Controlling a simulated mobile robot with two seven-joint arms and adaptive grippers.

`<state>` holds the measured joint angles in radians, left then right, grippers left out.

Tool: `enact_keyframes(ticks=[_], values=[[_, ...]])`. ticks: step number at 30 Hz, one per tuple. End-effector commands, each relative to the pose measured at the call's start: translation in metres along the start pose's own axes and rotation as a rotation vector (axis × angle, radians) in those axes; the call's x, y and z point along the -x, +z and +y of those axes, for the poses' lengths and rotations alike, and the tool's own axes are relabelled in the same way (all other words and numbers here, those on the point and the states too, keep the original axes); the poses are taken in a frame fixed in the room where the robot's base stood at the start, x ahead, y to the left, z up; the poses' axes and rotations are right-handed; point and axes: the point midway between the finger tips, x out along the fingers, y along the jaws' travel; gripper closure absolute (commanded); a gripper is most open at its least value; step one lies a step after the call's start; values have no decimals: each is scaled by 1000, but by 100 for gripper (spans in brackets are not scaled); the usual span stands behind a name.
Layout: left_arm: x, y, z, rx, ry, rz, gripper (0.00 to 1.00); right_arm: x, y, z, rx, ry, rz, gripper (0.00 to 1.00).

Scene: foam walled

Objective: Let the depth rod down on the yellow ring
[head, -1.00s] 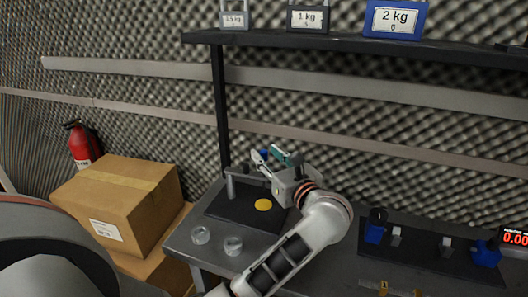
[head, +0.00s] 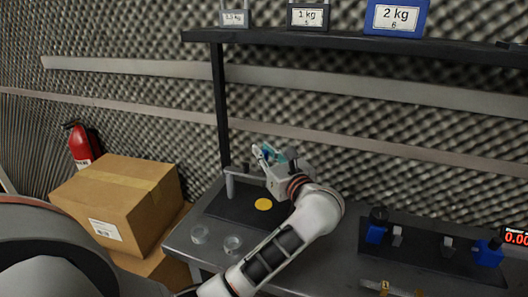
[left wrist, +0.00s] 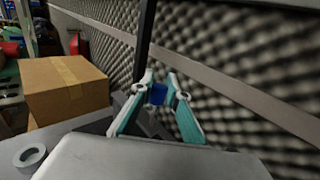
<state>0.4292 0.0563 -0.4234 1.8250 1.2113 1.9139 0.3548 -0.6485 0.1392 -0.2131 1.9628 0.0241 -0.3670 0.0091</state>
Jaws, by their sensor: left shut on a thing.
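The yellow ring (head: 263,204) lies flat on a dark base plate (head: 225,207), which has a short grey upright post (head: 229,185) at its left. My left gripper (head: 266,154) is above the back of the plate, beyond the ring in the picture. It is shut on a small blue piece, which shows between the fingertips in the left wrist view (left wrist: 157,94). I take it for the top of the depth rod; the rod's shaft and lower end are hidden. My right gripper is not in view.
A cardboard box (head: 120,200) is left of the table. A dark tray with blue-knobbed parts (head: 376,232) lies at right. A shelf (head: 350,42) with weights hangs above.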

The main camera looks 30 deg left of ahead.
Motion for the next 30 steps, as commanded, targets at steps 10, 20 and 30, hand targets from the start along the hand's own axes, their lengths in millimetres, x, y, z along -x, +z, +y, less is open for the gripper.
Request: enact_keyframes(ticks=[10, 20, 30], values=[[0, -53, 0, -6, 1, 5, 97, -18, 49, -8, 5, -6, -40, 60], [0, -54, 0, -1, 1, 4, 97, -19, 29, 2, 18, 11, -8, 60], [0, -53, 0, -1, 1, 2, 67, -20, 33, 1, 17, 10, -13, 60]])
